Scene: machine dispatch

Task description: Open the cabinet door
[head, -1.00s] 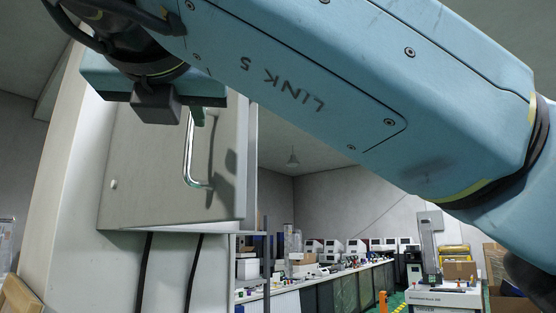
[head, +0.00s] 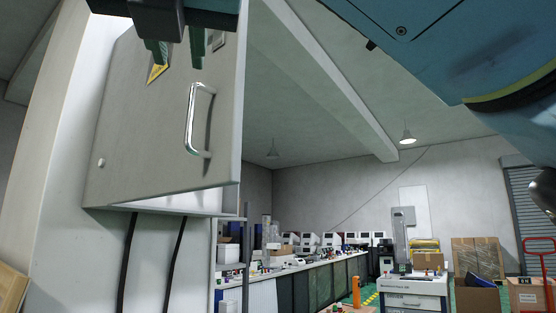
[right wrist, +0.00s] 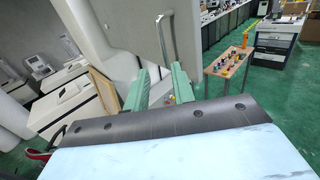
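The grey cabinet door (head: 140,130) is at the upper left in the head view. It stands ajar, with a bright gap showing under its lower edge. Its upright metal handle (head: 191,118) is near the door's right edge. My right gripper (head: 176,52) is above the handle in the head view, its two green fingers apart and empty. In the right wrist view the gripper (right wrist: 158,84) is open, with the handle (right wrist: 166,38) beyond the fingers and the door (right wrist: 134,28) behind it. My left gripper is out of view.
A long bench (head: 300,270) with machines and small items runs along the back. A white machine cart (head: 412,290) and cardboard boxes (head: 480,298) stand at the right. A wooden table (right wrist: 229,64) with small parts shows in the right wrist view. Two black cables hang below the cabinet.

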